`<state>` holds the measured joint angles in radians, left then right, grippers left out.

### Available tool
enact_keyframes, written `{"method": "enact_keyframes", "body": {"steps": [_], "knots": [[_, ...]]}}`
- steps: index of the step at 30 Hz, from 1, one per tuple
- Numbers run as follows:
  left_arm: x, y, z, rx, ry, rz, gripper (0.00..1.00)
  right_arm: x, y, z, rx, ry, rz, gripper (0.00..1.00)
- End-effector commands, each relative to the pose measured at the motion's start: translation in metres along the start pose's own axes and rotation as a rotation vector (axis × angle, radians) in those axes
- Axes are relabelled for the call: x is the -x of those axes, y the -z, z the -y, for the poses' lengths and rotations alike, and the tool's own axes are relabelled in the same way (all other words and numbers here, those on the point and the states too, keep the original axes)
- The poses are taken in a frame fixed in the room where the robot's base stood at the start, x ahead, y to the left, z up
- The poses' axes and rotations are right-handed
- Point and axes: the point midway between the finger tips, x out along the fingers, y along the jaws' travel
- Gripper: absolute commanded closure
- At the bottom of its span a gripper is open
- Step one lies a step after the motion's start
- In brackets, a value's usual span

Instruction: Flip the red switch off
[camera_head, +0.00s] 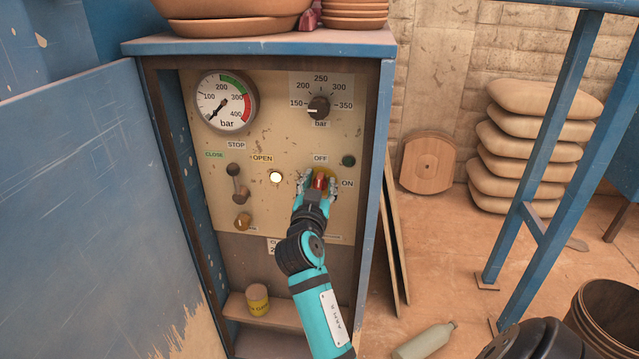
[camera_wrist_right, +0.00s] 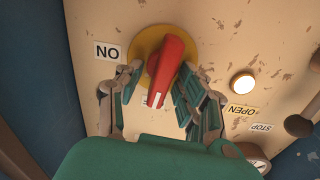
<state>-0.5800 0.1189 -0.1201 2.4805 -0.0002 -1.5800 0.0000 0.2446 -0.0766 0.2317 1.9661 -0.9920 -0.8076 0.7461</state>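The red switch (camera_head: 320,181) is a rotary handle on a yellow round plate on the beige control panel. An OFF label (camera_head: 320,159) is above it and an ON label (camera_head: 347,183) to its right. My right gripper (camera_head: 318,186) is at the switch, its fingers either side of the handle. In the upside-down wrist view the red switch (camera_wrist_right: 167,65) lies between the spread fingers of the gripper (camera_wrist_right: 156,92). The handle's white-marked end points down and slightly left there, close to a mostly hidden label. Firm finger contact cannot be told. My left gripper is not in view.
The panel also holds a pressure gauge (camera_head: 226,101), a black dial (camera_head: 318,107), a lit white button (camera_head: 276,177) and a lever (camera_head: 236,184). The blue cabinet (camera_head: 372,160) frames the panel. A bottle (camera_head: 425,341) lies on the floor to the right.

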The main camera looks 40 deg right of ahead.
Motion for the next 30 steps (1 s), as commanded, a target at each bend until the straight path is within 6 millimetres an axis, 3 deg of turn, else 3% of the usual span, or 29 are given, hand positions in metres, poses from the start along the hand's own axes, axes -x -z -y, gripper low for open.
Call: {"method": "enact_keyframes", "body": {"steps": [1,8,12,16,23,24,26,30], "knots": [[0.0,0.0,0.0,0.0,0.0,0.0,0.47,0.0,0.0,0.0,0.0,0.0,0.0,0.69],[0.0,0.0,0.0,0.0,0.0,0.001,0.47,0.0,0.0,0.0,0.0,0.0,0.0,0.99],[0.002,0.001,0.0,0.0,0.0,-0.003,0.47,0.0,0.001,0.0,0.024,-0.001,0.001,1.0],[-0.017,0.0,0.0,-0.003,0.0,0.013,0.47,-0.001,0.001,0.001,0.098,-0.003,0.002,1.0],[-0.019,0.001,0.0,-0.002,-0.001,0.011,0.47,-0.001,0.0,0.0,0.111,-0.002,0.0,1.0],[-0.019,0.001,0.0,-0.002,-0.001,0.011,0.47,-0.001,0.0,0.0,0.111,-0.002,0.0,0.67],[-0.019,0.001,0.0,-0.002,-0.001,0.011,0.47,-0.001,0.0,0.0,0.111,-0.002,0.0,0.62],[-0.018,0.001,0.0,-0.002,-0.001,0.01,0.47,-0.001,0.0,0.001,0.11,-0.002,0.0,0.62]]}}
